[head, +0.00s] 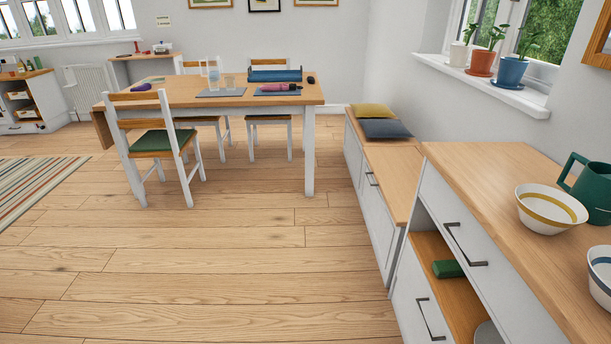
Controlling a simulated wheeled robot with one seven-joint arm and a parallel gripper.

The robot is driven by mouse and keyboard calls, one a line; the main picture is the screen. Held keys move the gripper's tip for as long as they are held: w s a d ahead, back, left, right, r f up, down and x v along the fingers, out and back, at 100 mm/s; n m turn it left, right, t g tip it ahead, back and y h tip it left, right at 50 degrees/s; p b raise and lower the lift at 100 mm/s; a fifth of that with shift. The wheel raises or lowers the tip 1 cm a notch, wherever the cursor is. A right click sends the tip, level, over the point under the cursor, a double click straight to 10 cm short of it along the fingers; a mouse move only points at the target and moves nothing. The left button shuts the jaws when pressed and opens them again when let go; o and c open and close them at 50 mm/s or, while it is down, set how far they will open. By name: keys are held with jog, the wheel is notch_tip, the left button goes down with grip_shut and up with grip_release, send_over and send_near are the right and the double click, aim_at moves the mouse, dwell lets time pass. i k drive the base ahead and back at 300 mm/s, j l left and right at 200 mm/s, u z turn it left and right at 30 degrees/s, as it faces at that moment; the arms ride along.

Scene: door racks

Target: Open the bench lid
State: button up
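The bench (376,213) is a low white unit with a wooden top, along the right wall beyond the taller cabinet. Its wooden lid (392,178) lies flat and looks closed. A yellow cushion (373,111) and a dark grey cushion (386,129) lie at the far end of the top. The bench's near end is partly hidden by the cabinet. My gripper is not in view.
A table (213,92) with chairs (154,140) stands at the back left. The wooden floor (230,250) before the bench is clear.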

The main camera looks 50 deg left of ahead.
aim_at(396, 171)
jog(key=u, duration=1.1)
jog(key=i+j+z, duration=0.25)
jog(key=i+j, duration=0.8)
jog(key=i, duration=0.5)
jog(key=i+j+z, duration=0.3)
jog(key=i+j, duration=1.1)
jog(key=i, duration=0.1)
